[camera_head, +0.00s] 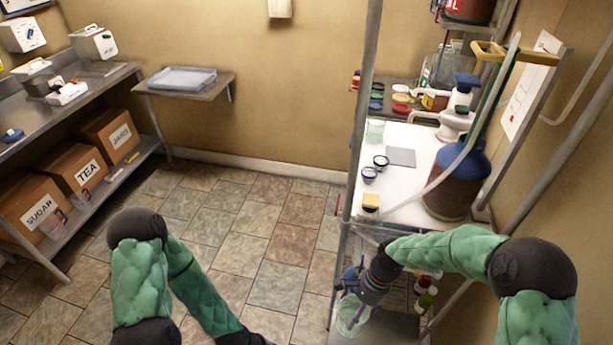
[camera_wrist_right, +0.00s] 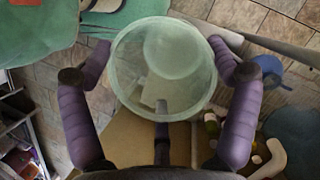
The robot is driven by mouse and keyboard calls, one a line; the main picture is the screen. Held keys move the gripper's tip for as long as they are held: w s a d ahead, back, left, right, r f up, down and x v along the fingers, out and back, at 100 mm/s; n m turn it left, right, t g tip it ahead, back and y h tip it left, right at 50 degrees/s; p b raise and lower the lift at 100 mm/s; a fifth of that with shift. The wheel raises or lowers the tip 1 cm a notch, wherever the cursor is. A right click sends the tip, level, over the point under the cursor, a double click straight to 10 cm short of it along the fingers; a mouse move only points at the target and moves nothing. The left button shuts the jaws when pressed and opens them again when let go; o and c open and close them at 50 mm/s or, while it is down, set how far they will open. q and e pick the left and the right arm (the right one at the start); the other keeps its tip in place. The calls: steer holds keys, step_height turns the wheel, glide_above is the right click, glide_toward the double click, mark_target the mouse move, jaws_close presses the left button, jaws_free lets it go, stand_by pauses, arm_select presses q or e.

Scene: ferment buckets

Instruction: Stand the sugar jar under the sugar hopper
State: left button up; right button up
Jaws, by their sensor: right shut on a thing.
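My right gripper (camera_head: 368,287) is low beside the rack at the right, below the white worktop. It is shut on a pale green see-through jar (camera_head: 352,314). In the right wrist view the purple fingers (camera_wrist_right: 163,110) stand on both sides of this jar (camera_wrist_right: 163,65), whose round rim faces the camera. I see no label on the jar, so I cannot tell if it is the sugar jar. A carton marked SUGAR (camera_head: 35,207) is on the low shelf at the left. I cannot pick out a sugar hopper for certain. My left gripper is out of the picture.
Rack posts (camera_head: 360,120) stand close to my right arm. The white worktop (camera_head: 405,170) holds small lids, a clear cup (camera_head: 375,131) and a large brown jug (camera_head: 458,180). A wall shelf (camera_head: 183,80) holds a clear tray. The tiled floor (camera_head: 250,225) between is clear.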

steer(key=w+d+r+n+g+h, duration=0.1)
steer(key=w+d+r+n+h, duration=0.2)
steer(key=w+n, duration=0.5)
steer(key=d+r+n, duration=0.1)
steer(key=r+n, duration=0.1)
steer(key=n, duration=0.1)
steer(key=shift+d+g+h, duration=0.2)
steer(key=shift+g+h, duration=0.1)
steer(key=shift+g, duration=0.1)
